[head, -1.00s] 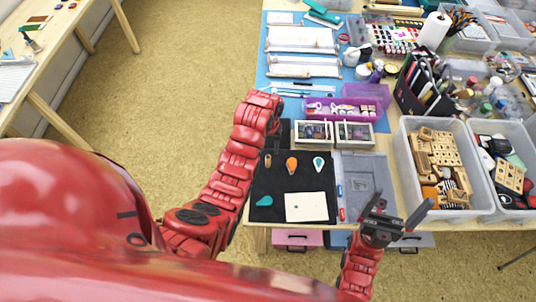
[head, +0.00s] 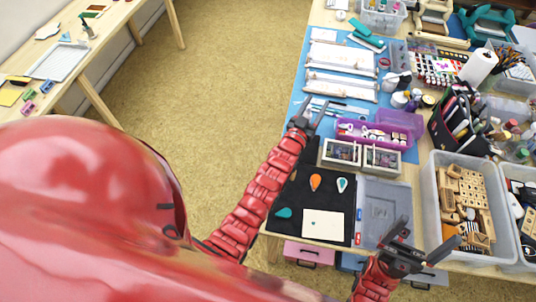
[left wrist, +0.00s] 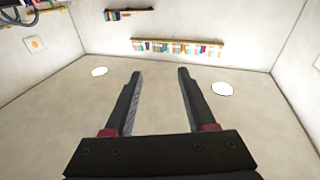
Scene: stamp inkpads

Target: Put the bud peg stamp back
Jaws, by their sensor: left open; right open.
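My left gripper (head: 318,114) is open and empty, raised by the left edge of the table. In the left wrist view its jaws (left wrist: 157,95) point at a bare wall with nothing between them. My right gripper (head: 424,240) is open and empty over the table's front edge. A black mat (head: 338,202) holds an orange drop-shaped pad (head: 315,182), a pale one with a teal centre (head: 342,184), a teal one (head: 284,212) and a white card (head: 328,229) with a small mark. I cannot make out the bud peg stamp; my left arm may hide that part of the mat.
Two small open cases (head: 341,153) (head: 382,160) stand behind the mat. A purple box (head: 399,127) is behind them. A grey clear lid (head: 382,207) lies right of the mat, then a bin of wooden stamps (head: 463,210). Free floor (head: 235,90) lies left of the table.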

